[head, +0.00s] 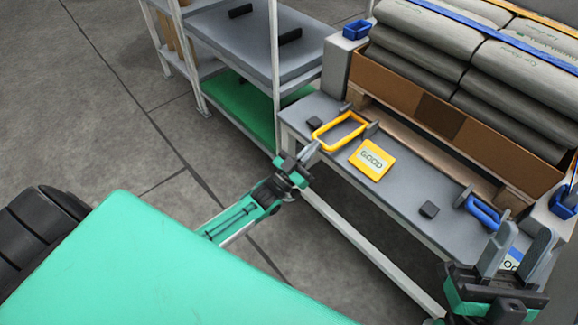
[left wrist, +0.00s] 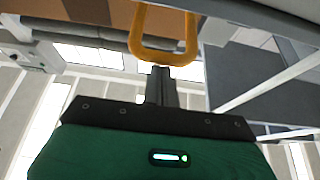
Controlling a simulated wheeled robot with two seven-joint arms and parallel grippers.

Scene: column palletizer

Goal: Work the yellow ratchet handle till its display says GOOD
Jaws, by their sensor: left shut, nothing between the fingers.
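The yellow ratchet handle (head: 347,138) is a U-shaped loop at the left end of the grey bench. Its display, a yellow plate (head: 372,160) beside it, reads GOOD. My left gripper (head: 310,151) is shut and empty, its tips just short of the handle's near end. In the left wrist view the shut fingers (left wrist: 161,72) point at the bottom bar of the yellow loop (left wrist: 163,56); whether they touch it I cannot tell. My right gripper (head: 517,252) is open and empty at the lower right, over the bench's near right end.
A blue handle (head: 483,210) and a partly hidden blue display (head: 513,260) sit near my right gripper. A shelf rack (head: 262,50) stands at the left. Small dark blocks lie on the bench.

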